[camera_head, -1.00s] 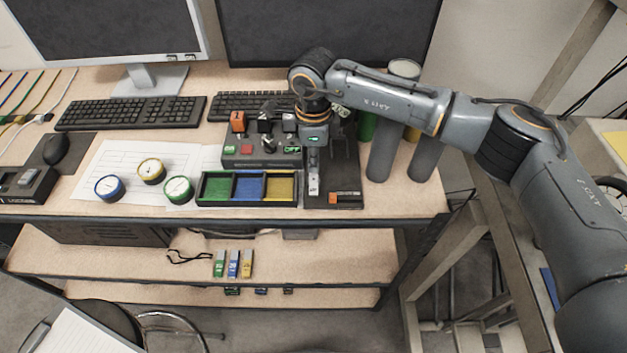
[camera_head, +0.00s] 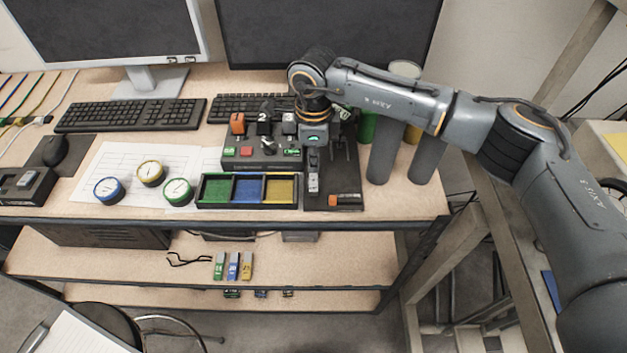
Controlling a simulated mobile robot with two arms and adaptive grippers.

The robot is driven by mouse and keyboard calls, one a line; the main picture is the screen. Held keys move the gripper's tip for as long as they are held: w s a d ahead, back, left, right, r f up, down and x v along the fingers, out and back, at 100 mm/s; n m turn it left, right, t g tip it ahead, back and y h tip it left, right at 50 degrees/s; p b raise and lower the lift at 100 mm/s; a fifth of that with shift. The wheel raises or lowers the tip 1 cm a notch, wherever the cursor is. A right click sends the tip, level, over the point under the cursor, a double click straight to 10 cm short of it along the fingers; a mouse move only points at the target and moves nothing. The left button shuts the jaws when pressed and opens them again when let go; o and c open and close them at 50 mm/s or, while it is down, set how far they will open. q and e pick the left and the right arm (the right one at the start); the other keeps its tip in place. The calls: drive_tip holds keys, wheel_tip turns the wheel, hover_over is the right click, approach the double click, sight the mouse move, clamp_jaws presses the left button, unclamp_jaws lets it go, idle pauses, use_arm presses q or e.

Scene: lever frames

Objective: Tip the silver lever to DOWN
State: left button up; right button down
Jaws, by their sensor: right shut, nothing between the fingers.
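My right gripper (camera_head: 313,188) points down over the black board (camera_head: 352,187) at the right of the desk. Its fingers are shut with nothing between them. The board carries upright lever parts (camera_head: 343,146) behind and right of the gripper, partly hidden by my wrist, and an orange-tipped handle (camera_head: 333,200) near its front edge. I cannot tell for sure which part is the silver lever, nor read a DOWN mark. A grey control box (camera_head: 240,163) left of the gripper carries an orange switch (camera_head: 237,123) and a silver knob (camera_head: 268,145). My left gripper is out of view.
A tray (camera_head: 247,206) with green, blue and yellow compartments lies just left of the gripper. Three round gauges (camera_head: 150,172) sit on paper further left. Dark grey cylinders (camera_head: 386,153) stand right of the board. Keyboards and monitors are behind.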

sight(314, 174)
wheel_tip(314, 174, up, 6)
drive_tip(key=shift+f+p, duration=0.25)
drive_tip(key=shift+p, duration=0.5)
